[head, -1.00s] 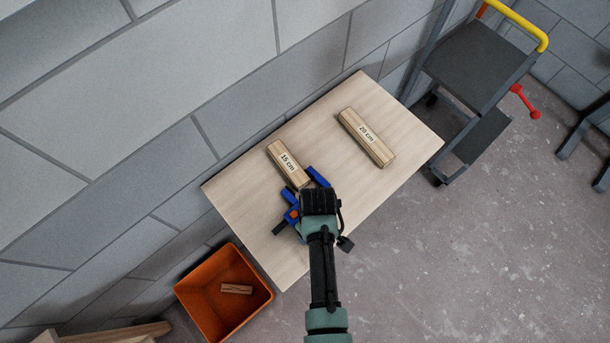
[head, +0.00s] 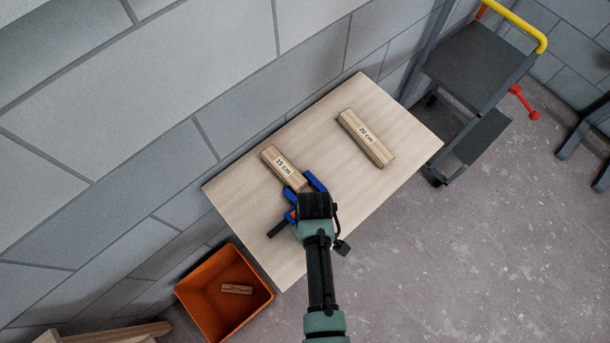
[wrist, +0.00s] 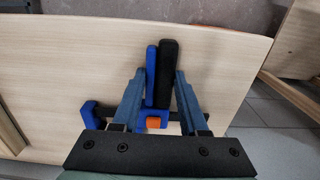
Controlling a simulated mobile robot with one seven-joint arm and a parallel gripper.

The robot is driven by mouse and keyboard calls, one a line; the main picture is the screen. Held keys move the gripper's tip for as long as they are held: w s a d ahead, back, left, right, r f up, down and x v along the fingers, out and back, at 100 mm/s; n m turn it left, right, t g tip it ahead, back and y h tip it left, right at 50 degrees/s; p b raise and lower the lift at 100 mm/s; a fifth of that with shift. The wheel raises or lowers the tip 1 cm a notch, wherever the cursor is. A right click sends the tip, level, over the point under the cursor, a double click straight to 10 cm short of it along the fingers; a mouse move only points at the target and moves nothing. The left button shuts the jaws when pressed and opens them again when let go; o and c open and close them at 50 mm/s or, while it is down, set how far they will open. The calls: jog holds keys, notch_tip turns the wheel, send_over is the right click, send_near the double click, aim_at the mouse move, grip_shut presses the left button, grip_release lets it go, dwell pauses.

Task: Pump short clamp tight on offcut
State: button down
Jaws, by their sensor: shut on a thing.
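A short blue clamp with a black bar (head: 277,229) lies over the table. In the wrist view its blue grip (wrist: 151,72), black handle (wrist: 167,73) and orange button (wrist: 155,123) show. My gripper (wrist: 161,80) is shut on the clamp's grip and handle, one finger on each side; it also shows from above in the head view (head: 315,205). The clamp's two blue jaws (head: 316,182) reach to either side of the near end of the batten marked 15 cm (head: 280,165). I cannot tell whether both pads touch the wood.
The batten marked 20 cm (head: 366,138) lies farther right on the table (head: 405,135). An orange bin (head: 192,299) with a short wood piece (head: 236,289) stands below the table's left end. A grey step cart (head: 470,65) stands at the upper right.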

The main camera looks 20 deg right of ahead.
jog(key=shift+c, duration=1.7)
grip_release()
jog(key=shift+o, duration=0.5)
jog(key=shift+d, duration=0.15)
jog(key=shift+w+d, duration=0.15)
jog(key=shift+d, duration=0.1)
jog(key=shift+c, duration=0.2)
